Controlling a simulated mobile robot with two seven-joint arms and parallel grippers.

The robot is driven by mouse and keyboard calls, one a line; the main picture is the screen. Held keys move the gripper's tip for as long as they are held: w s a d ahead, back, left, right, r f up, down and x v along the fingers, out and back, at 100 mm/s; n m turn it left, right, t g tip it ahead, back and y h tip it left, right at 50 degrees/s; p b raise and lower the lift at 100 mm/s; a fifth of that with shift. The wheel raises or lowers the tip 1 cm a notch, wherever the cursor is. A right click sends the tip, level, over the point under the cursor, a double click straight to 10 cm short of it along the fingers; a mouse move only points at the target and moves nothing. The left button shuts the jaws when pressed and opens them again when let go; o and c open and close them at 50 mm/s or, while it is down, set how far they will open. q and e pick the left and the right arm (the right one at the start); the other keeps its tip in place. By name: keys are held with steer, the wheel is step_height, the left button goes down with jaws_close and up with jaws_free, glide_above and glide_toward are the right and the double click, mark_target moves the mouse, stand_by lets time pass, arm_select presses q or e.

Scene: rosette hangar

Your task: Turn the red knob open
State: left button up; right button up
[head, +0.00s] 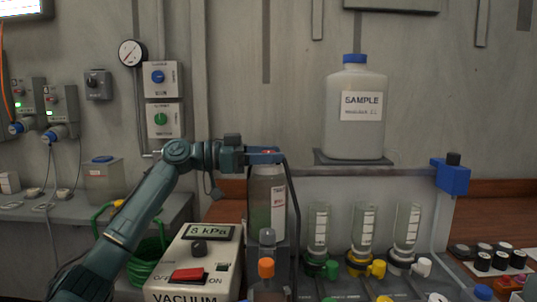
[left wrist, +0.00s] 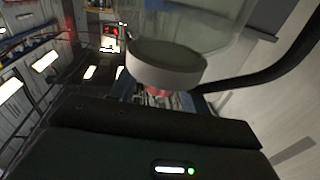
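A small red piece, likely the red knob (head: 267,152), shows at the top of a tall bottle (head: 278,205) with a white label. My left gripper (head: 264,157) is at the top of this bottle, reaching in from the left. In the left wrist view, a red patch (left wrist: 157,92) lies between the bluish fingers of my left gripper (left wrist: 163,98), partly hidden behind a pale round cap or disc (left wrist: 166,66). Whether the fingers touch the red piece cannot be told. My right gripper is not in view.
A vacuum box (head: 203,255) with a red rocker switch (head: 188,275) stands below my left arm. An orange-topped valve (head: 266,268) is in front of the bottle. A SAMPLE jug (head: 356,110) stands on a shelf to the right, above several clear tubes (head: 363,225). A dark hose runs beside the bottle.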

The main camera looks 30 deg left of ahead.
arm_select(q)
steer(key=c, duration=0.9)
steer(key=shift+o, duration=0.2)
